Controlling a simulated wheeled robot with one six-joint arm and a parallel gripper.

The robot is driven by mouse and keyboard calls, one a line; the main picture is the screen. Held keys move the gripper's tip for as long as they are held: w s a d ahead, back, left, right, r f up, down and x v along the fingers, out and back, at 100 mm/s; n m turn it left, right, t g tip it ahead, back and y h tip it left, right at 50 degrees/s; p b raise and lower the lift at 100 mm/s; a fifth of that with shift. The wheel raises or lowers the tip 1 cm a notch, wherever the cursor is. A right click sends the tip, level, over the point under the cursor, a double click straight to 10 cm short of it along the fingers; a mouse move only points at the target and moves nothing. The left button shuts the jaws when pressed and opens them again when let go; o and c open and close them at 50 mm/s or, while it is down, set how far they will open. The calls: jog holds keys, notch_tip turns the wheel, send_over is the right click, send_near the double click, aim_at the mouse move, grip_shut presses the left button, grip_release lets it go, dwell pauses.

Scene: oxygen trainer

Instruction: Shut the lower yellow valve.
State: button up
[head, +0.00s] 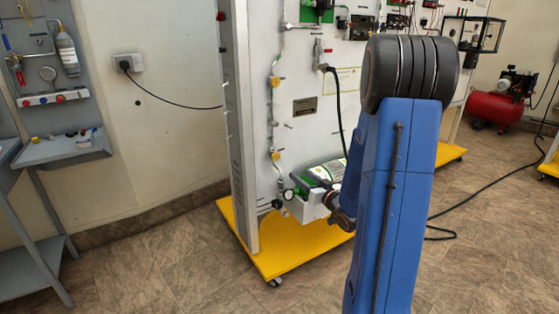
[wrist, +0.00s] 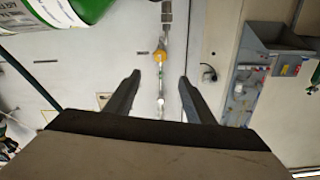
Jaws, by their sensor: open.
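Two yellow valves sit on a thin vertical pipe on the white panel. In the head view the lower yellow valve (head: 275,156) is below the upper yellow valve (head: 275,81). The wrist view looks turned over. There, the lower yellow valve (wrist: 159,56) lies just beyond the fingertips, roughly centred between them. My gripper (wrist: 159,78) is open and empty, with a dark finger on each side of the pipe line. It is apart from the valve, though the exact distance is hard to tell.
A green and white cylinder (head: 325,171) lies near the panel's foot, and looms at the wrist view's upper left (wrist: 65,12). The panel stands on a yellow base (head: 290,257). A black hose (head: 338,110) hangs right of the valves. A grey bench (head: 62,149) stands far left.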

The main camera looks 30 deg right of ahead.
aim_at(277, 157)
jog(key=w, duration=1.7)
jog(key=shift+w+a, duration=0.2)
jog(key=shift+a, duration=0.1)
jog(key=c, duration=1.1)
jog(key=shift+o, duration=0.2)
